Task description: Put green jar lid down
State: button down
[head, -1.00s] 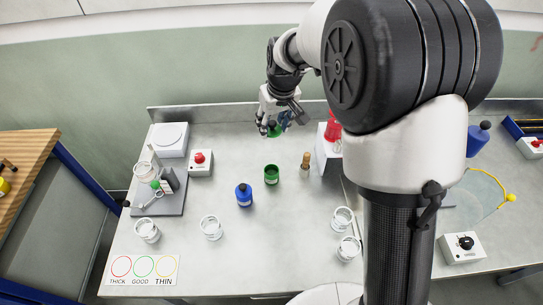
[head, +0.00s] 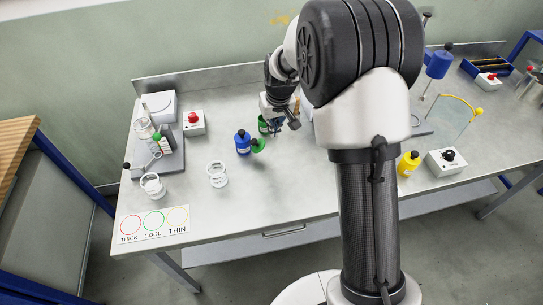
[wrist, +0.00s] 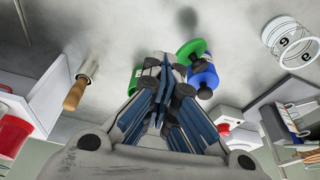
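The green jar lid (head: 258,145) shows as a green disc at the tip of my gripper (head: 275,130), in front of the green jar and right beside the blue bottle. In the wrist view the lid (wrist: 190,51) juts out to the right of my nearly closed fingertips (wrist: 166,66), which appear to pinch its edge. A round dark shadow lies on the table beyond it, so the lid seems to be above the surface. The open green jar (head: 263,125) stands behind, partly hidden by my gripper; it also shows in the wrist view (wrist: 134,80).
The blue bottle (head: 242,142) stands close to the lid. A glass cup (head: 217,174) stands nearer the front. A wooden-handled tool (wrist: 77,90) is left in the wrist view. The metal table (head: 255,192) is clear toward its front edge.

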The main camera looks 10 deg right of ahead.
jog(key=b, duration=0.2)
send_over(271, 155)
jog(key=s, duration=0.1)
notch_tip(271, 155, down, 7)
jog(key=shift+d+r, duration=0.1)
jog(key=f, duration=0.2)
jog(key=s+f+b, duration=0.1)
jog(key=f, duration=0.1)
jog(key=shift+s+f, duration=0.1)
jog(key=shift+s, duration=0.05)
jog(key=shift+w+f, duration=0.3)
jog(key=shift+f, duration=0.05)
jog(key=c, duration=2.4)
grip_release()
jog(key=shift+w, duration=0.2)
jog(key=c, duration=2.1)
grip_release()
jog(key=shift+r, duration=0.15)
jog(key=o, duration=1.2)
jog(key=shift+r, duration=0.15)
